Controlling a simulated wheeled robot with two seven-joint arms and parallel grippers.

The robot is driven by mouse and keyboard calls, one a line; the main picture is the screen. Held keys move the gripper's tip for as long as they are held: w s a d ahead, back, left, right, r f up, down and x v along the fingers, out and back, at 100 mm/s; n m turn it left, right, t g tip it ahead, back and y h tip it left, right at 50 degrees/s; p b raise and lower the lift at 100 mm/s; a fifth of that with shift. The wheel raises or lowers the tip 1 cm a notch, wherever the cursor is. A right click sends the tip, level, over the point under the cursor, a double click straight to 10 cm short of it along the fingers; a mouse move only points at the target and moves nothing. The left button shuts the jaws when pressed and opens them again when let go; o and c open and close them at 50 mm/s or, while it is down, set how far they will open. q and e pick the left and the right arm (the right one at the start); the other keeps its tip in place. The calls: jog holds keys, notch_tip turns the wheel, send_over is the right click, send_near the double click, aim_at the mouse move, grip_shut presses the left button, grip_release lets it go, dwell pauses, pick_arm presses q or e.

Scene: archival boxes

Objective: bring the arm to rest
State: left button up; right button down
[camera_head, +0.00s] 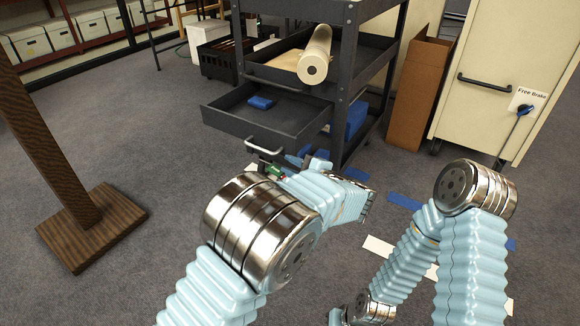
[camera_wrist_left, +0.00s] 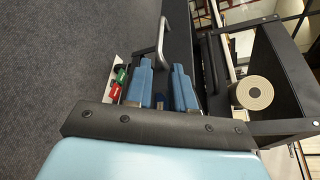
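My left arm reaches forward in the head view, and its gripper (camera_head: 306,157) is near the front of a dark cart's pulled-out drawer (camera_head: 238,121). In the left wrist view the two blue fingers (camera_wrist_left: 162,78) stand apart with nothing held between them. The silver drawer handle (camera_head: 263,146) is close to the fingers; it also shows just beyond the tips in the wrist view (camera_wrist_left: 158,42). I cannot tell whether they touch. My right arm is bent at the lower right of the head view, and its gripper is not visible.
A blue item (camera_head: 261,102) lies in the open drawer. A paper roll (camera_head: 315,56) sits on the cart shelf above. A cardboard box (camera_head: 419,95) and a cream cabinet (camera_head: 490,115) stand right. A wooden post base (camera_head: 93,228) stands left.

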dwell(0.3)
pick_arm(q)
jog(key=s+a+f+n+g+h, duration=0.15)
jog(key=s+a+f+g, duration=0.25)
jog(key=f, duration=0.5)
jog(key=s+a+f+n+g+h, duration=0.15)
jog(key=s+a+f+g, duration=0.3)
jog(key=f, duration=0.55)
jog(key=s+a+f+n+g+h, duration=0.1)
jog(key=s+a+f+g+h, duration=0.3)
jog(key=f, duration=0.5)
jog(key=s+a+f+n+h, duration=0.1)
jog(key=s+f+n+h, duration=0.2)
jog(key=s+n, duration=0.45)
jog(key=s+a+f+n+h, duration=0.1)
jog(key=s+f+n+h, duration=0.2)
jog(key=s+n, duration=0.45)
notch_tip(320, 180, up, 12)
jog(key=s+p, duration=0.1)
jog(key=p, duration=1.1)
jog(key=shift+s+t, duration=0.15)
jog(key=shift+t, duration=0.2)
